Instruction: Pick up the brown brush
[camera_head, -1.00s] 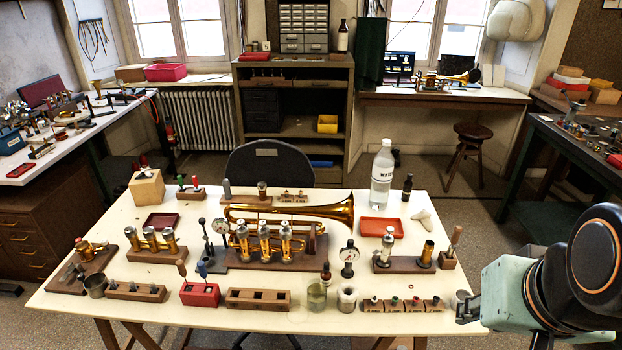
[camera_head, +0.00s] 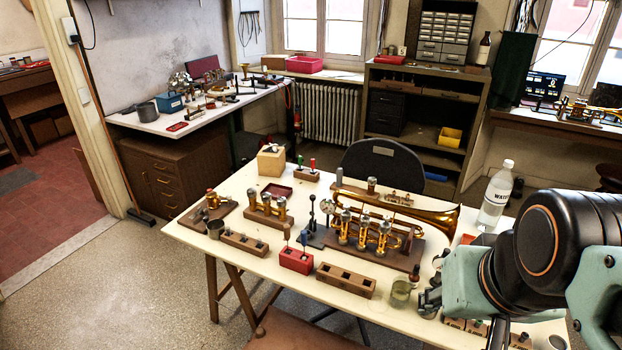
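A brown-handled tool (camera_head: 287,232) stands upright in a red block (camera_head: 296,259) near the front edge of the white table. A blue-handled tool (camera_head: 304,238) stands beside it in the same block. The brown one may be the brush, but its lower end is hidden and I cannot tell for sure. My gripper (camera_head: 428,299) is at the right, over the table's front side, well to the right of the red block. Its fingers are small and partly hidden by my arm, so I cannot tell whether they are open.
A wooden block with square holes (camera_head: 345,281) and a glass jar (camera_head: 401,293) lie between the red block and my gripper. A brass trumpet (camera_head: 430,217) on a wooden stand is behind them. A water bottle (camera_head: 495,197) stands at the right. Floor (camera_head: 150,285) is open at the left.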

